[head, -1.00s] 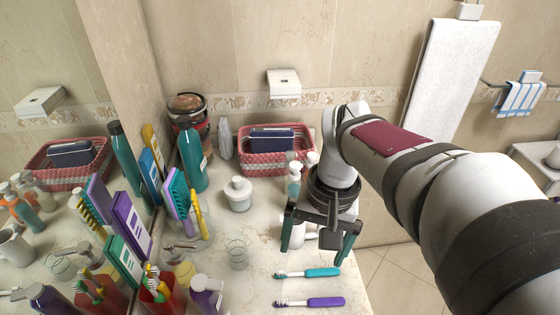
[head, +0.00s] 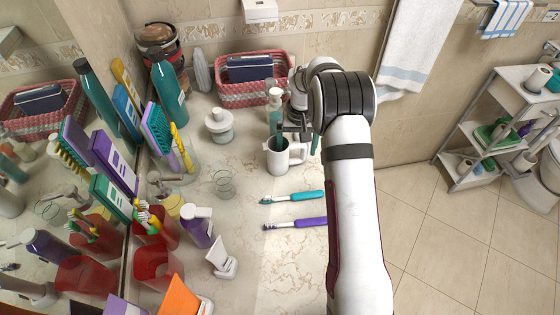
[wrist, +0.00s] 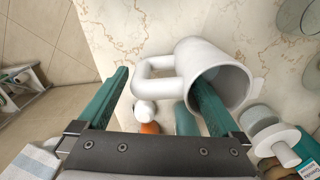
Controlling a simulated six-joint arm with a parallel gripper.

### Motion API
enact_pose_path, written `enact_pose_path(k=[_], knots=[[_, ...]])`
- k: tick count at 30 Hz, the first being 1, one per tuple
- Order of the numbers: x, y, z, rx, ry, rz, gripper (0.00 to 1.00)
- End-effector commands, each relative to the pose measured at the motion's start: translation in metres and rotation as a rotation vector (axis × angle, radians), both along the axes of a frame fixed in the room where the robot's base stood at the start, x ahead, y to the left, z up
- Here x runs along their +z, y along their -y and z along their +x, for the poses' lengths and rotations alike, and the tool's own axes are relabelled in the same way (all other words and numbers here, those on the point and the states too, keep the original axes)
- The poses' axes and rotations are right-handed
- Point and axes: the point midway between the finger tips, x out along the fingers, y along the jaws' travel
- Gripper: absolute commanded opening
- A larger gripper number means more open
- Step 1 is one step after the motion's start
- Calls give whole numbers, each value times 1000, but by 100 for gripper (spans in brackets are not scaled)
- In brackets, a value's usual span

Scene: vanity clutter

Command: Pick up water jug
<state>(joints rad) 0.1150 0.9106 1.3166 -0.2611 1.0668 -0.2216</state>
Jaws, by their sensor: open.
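The water jug, a white mug-like vessel with a side handle, stands upright on the counter in the head view (head: 277,161). In the wrist view the jug (wrist: 196,57) shows its open mouth, with the handle toward the left. My gripper (head: 297,140) is open above the jug and partly hidden by my arm. In the wrist view my gripper (wrist: 162,78) has its right finger reaching into the jug's mouth and its left finger outside, beyond the handle. The near wall and handle lie between the fingers. I cannot tell whether either finger touches the jug.
A teal toothbrush (head: 293,197) and a purple toothbrush (head: 296,223) lie in front of the jug. A white lidded jar (head: 219,127) and glass (head: 224,184) stand left. Bottles and a woven basket (head: 240,96) are behind. The counter's right edge is close.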

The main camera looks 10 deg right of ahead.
Motion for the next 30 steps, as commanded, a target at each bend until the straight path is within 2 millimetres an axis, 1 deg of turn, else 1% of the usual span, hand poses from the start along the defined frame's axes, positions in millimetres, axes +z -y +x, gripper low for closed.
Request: enact_pose_path(k=[1,3,5,11,12,14,18,26,27,28,29,30], knots=[[-11,0,-1,0,-3,0,100],[-23,-1,-1,0,-3,0,100],[-29,-1,0,0,-1,0,100],[-31,-1,0,0,0,0,100],[-31,-1,0,0,0,0,98],[-31,-1,0,0,0,0,87],[-31,-1,0,0,0,0,62],[-31,-1,0,0,1,0,15],[-31,-1,0,0,1,0,8],[-31,-1,0,0,1,0,3],[-31,-1,0,0,1,0,0],[-30,-1,0,-1,1,0,0]])
